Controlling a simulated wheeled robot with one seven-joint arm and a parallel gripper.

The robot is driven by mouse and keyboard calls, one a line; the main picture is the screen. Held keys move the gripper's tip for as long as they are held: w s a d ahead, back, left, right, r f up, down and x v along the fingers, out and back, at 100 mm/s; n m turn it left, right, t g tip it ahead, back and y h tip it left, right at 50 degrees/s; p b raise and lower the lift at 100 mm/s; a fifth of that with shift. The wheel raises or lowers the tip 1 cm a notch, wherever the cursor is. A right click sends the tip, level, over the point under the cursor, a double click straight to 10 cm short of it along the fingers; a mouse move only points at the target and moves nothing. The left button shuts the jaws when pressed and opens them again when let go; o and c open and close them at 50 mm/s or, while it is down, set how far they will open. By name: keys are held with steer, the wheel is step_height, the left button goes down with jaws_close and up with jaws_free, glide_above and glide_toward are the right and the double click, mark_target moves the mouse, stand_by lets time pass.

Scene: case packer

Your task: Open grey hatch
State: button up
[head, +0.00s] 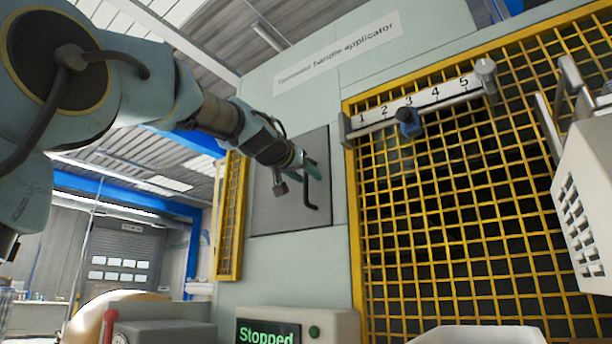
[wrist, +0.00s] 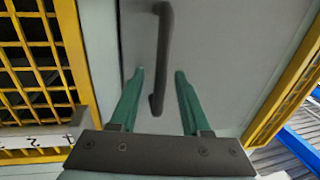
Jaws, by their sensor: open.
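The grey hatch (head: 262,205) is a flat square panel set in the pale machine wall, and it looks closed. Its dark bar handle (head: 311,190) shows beside my gripper (head: 312,172) in the head view. In the wrist view the hatch (wrist: 222,50) fills the middle, and the handle (wrist: 163,45) runs up and down across it. My gripper's green fingers (wrist: 160,75) are apart, one on each side of the handle's lower end. I see a gap between each finger and the handle. Whether the fingertips reach the handle in depth, I cannot tell.
A narrower yellow mesh panel (head: 230,215) is to the left. A screen reading "Stopped" (head: 268,333) is below. A white vented box (head: 585,195) juts in at right.

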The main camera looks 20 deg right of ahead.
jaws_close()
stand_by(1.3)
